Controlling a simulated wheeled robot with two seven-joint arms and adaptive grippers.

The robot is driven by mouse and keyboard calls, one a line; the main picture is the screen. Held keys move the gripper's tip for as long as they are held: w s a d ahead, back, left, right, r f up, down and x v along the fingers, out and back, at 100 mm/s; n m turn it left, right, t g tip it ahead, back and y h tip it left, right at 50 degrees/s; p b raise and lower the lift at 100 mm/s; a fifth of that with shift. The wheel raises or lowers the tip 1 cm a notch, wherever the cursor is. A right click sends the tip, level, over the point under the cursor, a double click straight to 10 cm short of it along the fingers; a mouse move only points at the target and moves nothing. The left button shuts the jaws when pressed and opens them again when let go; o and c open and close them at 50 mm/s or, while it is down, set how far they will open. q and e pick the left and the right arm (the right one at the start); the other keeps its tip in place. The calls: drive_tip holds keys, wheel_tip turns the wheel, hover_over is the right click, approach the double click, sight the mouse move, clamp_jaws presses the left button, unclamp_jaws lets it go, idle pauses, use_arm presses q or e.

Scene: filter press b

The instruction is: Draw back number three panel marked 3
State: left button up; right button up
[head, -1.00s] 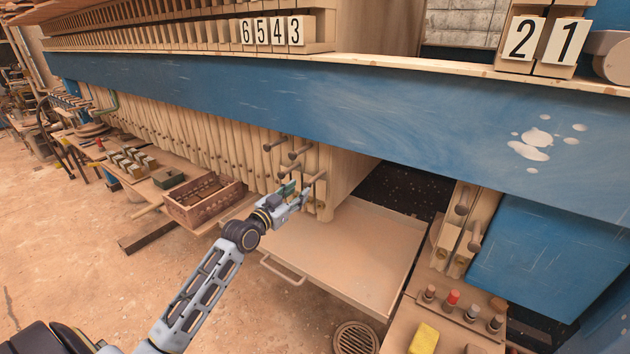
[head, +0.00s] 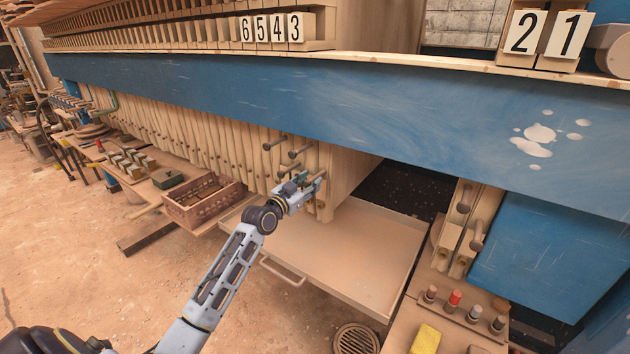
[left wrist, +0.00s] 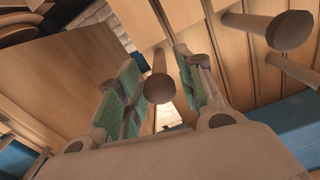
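The number 3 plate (head: 295,27) is the rightmost of the row 6, 5, 4, 3 above the blue beam. Below the beam, the end panel of the stack (head: 347,172) faces the gap. My left gripper (head: 312,183) is at the peg handles low on the stack's near end. In the left wrist view a round-headed peg (left wrist: 159,86) stands between the two green-padded fingers (left wrist: 163,95). The fingers are apart, with gaps beside the peg. The fingers partly hide the pegs in the head view. My right gripper is not in view.
Other pegs (head: 275,142) stick out close to the gripper; one large peg head (left wrist: 290,30) is near the right finger. A tray with a handle (head: 345,250) lies under the gap. Panels 2 and 1 (head: 541,38) stand right. A brick-coloured crate (head: 203,205) sits left.

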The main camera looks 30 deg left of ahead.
sight(315, 176)
use_arm(q)
drive_tip(key=shift+w+d+b, duration=0.2)
drive_tip(key=shift+w+b, duration=0.1)
drive_tip(key=shift+w, duration=0.9)
drive_tip(key=shift+w+d, duration=0.1)
drive_tip(key=shift+w, duration=0.55)
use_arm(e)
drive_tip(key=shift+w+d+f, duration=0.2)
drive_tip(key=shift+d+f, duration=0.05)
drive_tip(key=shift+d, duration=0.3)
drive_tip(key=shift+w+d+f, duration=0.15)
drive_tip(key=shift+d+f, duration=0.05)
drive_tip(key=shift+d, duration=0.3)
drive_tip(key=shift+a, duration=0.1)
use_arm(q)
drive_tip(key=shift+c, duration=0.2)
drive_tip(key=c, duration=0.7)
clamp_jaws()
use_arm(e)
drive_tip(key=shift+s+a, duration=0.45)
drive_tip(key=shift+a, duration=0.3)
